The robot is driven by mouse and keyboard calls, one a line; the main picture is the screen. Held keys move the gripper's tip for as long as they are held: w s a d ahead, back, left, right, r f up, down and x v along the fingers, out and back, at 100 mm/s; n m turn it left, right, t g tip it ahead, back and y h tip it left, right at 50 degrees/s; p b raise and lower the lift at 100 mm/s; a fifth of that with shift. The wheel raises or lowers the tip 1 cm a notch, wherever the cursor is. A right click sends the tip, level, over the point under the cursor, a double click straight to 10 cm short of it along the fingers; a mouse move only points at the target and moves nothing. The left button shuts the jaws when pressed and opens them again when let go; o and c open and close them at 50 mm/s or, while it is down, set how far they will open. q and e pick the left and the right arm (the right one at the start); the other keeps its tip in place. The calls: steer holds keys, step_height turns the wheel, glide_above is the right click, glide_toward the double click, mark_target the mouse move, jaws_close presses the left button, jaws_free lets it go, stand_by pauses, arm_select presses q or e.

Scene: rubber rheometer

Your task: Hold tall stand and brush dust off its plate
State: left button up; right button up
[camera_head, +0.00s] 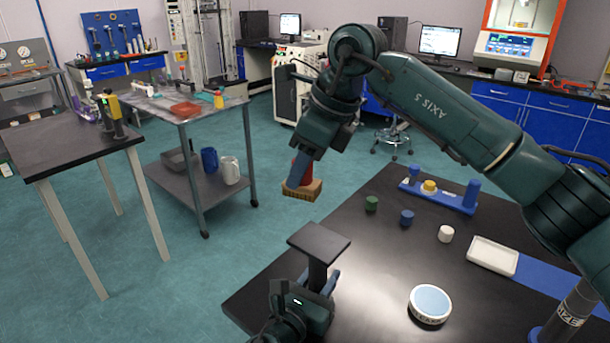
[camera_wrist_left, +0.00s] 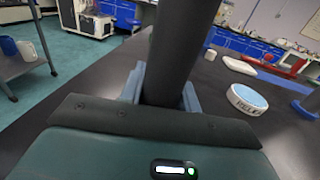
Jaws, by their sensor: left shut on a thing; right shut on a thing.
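The tall stand (camera_head: 318,243) has a flat dark square plate on a dark post and stands at the near left part of the black table. My left gripper (camera_head: 322,284) is shut on the post below the plate. In the left wrist view the post (camera_wrist_left: 182,50) rises between the fingers. My right gripper (camera_head: 303,176) is shut on the brush (camera_head: 301,189), which has a red handle and tan bristles pointing down. The brush is above and slightly left of the plate, apart from it in the picture. Dust on the plate cannot be made out.
On the black table (camera_head: 385,265) are a round white dish with a blue top (camera_head: 430,304), a white tray (camera_head: 493,256), green (camera_head: 371,203), blue (camera_head: 407,217) and white (camera_head: 446,233) cylinders, and a blue holder (camera_head: 437,195). A cart (camera_head: 190,109) stands at the left across open floor.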

arm_select(q)
steer(key=o, duration=1.2)
